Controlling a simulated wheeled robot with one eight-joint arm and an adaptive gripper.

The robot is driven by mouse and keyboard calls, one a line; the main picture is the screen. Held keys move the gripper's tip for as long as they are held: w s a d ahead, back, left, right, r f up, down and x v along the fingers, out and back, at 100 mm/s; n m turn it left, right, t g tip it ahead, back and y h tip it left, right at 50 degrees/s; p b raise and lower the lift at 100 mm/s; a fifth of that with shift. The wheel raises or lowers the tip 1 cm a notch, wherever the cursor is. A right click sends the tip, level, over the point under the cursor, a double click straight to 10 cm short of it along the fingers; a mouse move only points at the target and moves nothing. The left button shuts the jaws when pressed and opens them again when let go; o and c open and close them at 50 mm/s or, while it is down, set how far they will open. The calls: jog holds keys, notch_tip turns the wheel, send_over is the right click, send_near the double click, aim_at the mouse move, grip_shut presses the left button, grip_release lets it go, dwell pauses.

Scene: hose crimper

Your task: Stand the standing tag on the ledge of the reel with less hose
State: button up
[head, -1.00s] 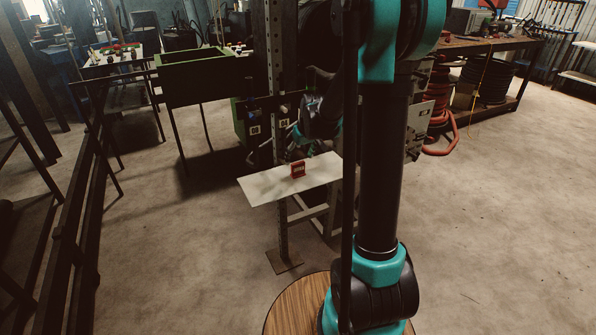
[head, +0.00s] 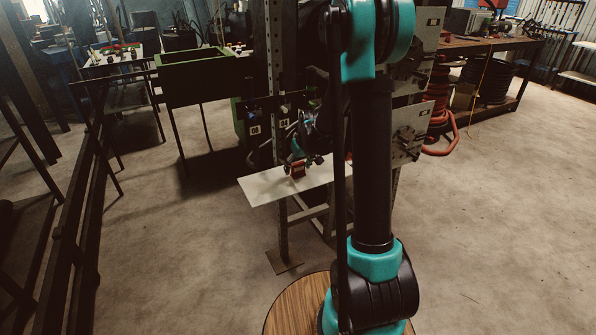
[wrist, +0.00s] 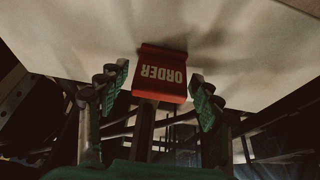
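The standing tag (head: 298,170) is a small red piece on a pale shelf board (head: 262,187). In the wrist view the tag (wrist: 161,75) reads "ORDER", upside down in the picture, with the pale board (wrist: 80,40) behind it. My gripper (wrist: 160,93) is open, one finger at each side of the tag, with visible gaps to both. In the head view my gripper (head: 298,160) is right at the tag, partly covering it. Reels with hose on a ledge cannot be made out for certain; my arm hides part of the rack.
A perforated metal post (head: 275,80) rises behind the board. Grey plates (head: 408,130) stand right of my arm. Red hose coils (head: 440,95) and a dark coil (head: 487,80) are by the workbench (head: 490,43) at back right. A green-rimmed bin (head: 195,75) stands left. The floor at right is clear.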

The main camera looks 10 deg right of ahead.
jog(key=c, duration=0.8)
jog(key=shift+r, duration=0.15)
